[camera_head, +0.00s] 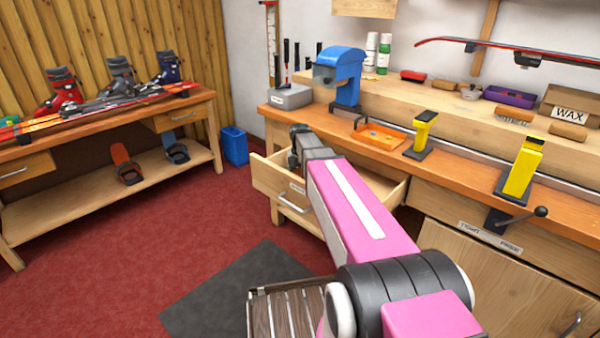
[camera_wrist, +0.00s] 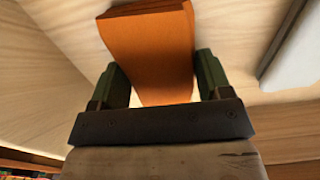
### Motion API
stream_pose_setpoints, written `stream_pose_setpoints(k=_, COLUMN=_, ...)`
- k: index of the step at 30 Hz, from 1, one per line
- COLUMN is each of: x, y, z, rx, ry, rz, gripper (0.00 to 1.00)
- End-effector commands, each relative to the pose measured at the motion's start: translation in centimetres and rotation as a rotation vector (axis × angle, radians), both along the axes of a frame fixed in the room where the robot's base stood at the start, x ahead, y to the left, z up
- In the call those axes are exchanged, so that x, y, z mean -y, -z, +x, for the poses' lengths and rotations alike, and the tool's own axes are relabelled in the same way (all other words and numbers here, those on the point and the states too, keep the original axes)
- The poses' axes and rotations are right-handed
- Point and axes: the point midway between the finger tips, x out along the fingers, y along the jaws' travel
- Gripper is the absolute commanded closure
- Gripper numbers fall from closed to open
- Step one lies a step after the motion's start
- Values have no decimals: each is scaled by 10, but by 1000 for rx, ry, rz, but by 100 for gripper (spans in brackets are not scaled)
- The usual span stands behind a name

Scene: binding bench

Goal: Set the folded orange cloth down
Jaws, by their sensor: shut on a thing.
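The folded orange cloth (camera_wrist: 148,42) sits between the two green fingers of my gripper (camera_wrist: 160,72) in the wrist view. The gripper is shut on it, and the cloth sticks out past the fingertips. Pale wooden boards surround it in that view. In the head view my arm reaches to the open drawer (camera_head: 272,184) under the workbench. The cloth is hidden there, and my fingers cannot be made out. Whether the cloth touches the drawer's bottom cannot be told.
The workbench (camera_head: 440,158) carries a blue machine (camera_head: 345,70), an orange tray (camera_head: 378,136) and two yellow vises, (camera_head: 421,130) and (camera_head: 523,165). A pale grey object (camera_wrist: 294,48) lies at right in the wrist view. Red floor (camera_head: 150,245) is clear at left.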

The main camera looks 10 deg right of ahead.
Motion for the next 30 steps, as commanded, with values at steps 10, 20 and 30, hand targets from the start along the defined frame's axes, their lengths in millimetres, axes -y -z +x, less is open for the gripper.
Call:
stream_pose_setpoints(k=10, x=0, y=2, z=0, rx=0, ry=0, rz=0, gripper=3)
stream_pose_setpoints(k=20, x=0, y=-13, z=0, rx=1, ry=0, rz=0, gripper=3)
stream_pose_setpoints(k=30, x=0, y=-72, z=0, rx=3, ry=0, rz=0, gripper=3)
